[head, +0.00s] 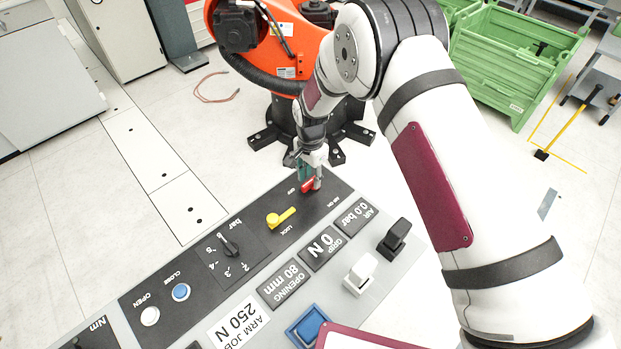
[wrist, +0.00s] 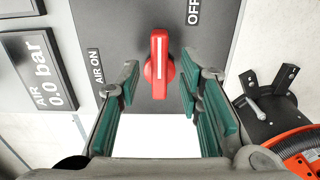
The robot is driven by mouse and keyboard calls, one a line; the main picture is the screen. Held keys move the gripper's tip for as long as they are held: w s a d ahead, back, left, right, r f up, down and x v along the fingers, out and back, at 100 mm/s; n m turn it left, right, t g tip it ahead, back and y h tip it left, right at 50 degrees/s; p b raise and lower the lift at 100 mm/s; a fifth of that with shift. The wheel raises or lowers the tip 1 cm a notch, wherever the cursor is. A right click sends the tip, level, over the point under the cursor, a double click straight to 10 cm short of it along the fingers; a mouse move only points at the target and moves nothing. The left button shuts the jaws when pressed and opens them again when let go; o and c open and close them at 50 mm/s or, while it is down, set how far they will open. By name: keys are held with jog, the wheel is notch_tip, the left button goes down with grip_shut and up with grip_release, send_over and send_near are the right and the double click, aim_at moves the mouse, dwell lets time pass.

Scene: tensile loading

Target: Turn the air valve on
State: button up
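The air valve is a red knob (head: 309,185) at the far end of the control panel (head: 345,184), between the OFF and AIR ON labels. In the wrist view the red knob (wrist: 160,60) has a white line running up and down the picture, with AIR ON to its left and OFF to its right. My gripper (head: 312,168) is over the knob; the wrist view shows it (wrist: 160,84) open, with one green-padded finger on each side and gaps to the knob. I cannot tell how far the fingertips are from the panel face.
The AIR display (head: 357,216) reads 0.0 bar. A yellow LOCK lever (head: 281,217), a black selector knob (head: 229,244) and blue (head: 181,292) and white (head: 150,316) buttons share the panel. An orange robot arm (head: 290,55) stands close behind it.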

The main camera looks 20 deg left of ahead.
jog(key=shift+f, duration=0.7)
grip_shut()
